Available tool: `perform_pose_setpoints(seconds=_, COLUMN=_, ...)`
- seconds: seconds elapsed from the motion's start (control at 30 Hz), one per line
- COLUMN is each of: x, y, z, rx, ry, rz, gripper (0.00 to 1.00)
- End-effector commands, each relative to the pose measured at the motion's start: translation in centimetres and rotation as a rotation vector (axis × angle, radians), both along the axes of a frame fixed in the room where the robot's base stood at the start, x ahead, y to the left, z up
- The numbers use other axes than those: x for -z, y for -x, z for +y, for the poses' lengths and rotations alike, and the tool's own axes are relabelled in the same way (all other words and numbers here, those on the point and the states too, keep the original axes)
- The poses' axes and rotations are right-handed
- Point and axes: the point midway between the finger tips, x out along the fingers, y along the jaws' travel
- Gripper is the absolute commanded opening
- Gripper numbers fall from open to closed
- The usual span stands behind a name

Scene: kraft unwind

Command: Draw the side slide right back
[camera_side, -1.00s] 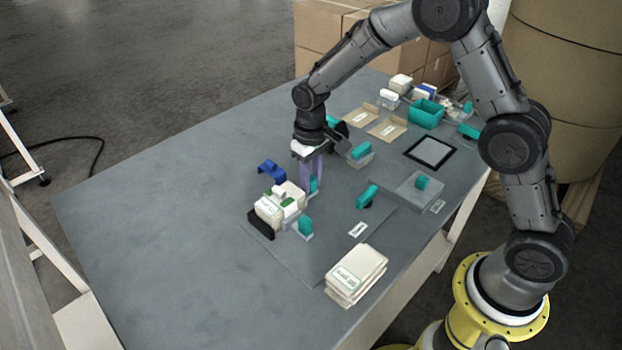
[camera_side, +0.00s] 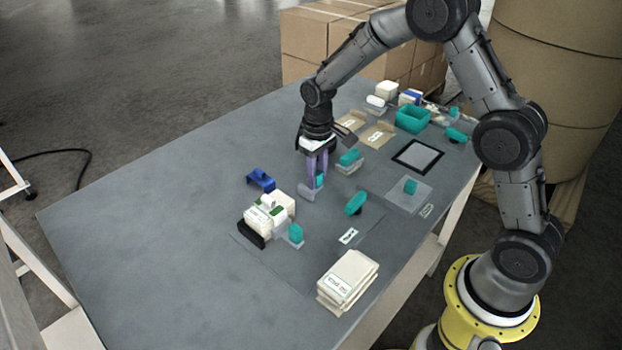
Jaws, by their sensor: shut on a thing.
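The white and cream block assembly (camera_side: 258,218) with green patches sits on the table, a black part at its front left. My gripper (camera_side: 314,183), with purple fingers pointing down, is behind and to the right of it. The fingers are shut on the teal grip of the side slide (camera_side: 307,192), whose grey body shows low at the fingers. A gap of bare surface shows between the slide and the assembly. The fingers partly hide the teal grip. Another teal-handled grey piece (camera_side: 295,235) stands against or close to the assembly's right front; contact cannot be told.
A blue bracket (camera_side: 261,179) lies left of the gripper. Teal-handled pieces stand nearby, one (camera_side: 349,160) right of the gripper and one (camera_side: 356,203) nearer. A cream stack (camera_side: 348,279) is at the front edge. A teal bin (camera_side: 413,119) is farther back. The table's left is clear.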

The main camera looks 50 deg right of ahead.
Motion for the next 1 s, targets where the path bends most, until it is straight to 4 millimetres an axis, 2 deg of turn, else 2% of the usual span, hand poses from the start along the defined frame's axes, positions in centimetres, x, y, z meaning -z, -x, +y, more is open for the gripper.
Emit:
perform_pose_setpoints(seconds=0.03, x=-0.2, y=-0.2, z=-0.6, rx=0.001, ry=0.007, rz=-0.006, gripper=0.0)
perform_pose_setpoints(seconds=0.17, x=-0.2, y=-0.2, z=-0.7, rx=0.001, ry=0.009, rz=-0.007, gripper=0.0)
perform_pose_setpoints(seconds=0.2, x=-0.2, y=-0.2, z=-0.7, rx=0.0, ry=0.01, rz=-0.007, gripper=0.4)
perform_pose_setpoints(seconds=0.23, x=-0.2, y=-0.2, z=-0.7, rx=0.001, ry=0.009, rz=-0.007, gripper=0.45)
perform_pose_setpoints(seconds=0.77, x=-0.4, y=-0.1, z=-0.4, rx=0.0, ry=0.006, rz=-0.005, gripper=0.45)
perform_pose_setpoints(seconds=0.87, x=-1.3, y=-0.1, z=-0.4, rx=0.0, ry=0.006, rz=-0.006, gripper=0.45)
perform_pose_setpoints(seconds=1.0, x=-3.9, y=-0.2, z=-0.4, rx=0.0, ry=0.006, rz=-0.009, gripper=0.45)
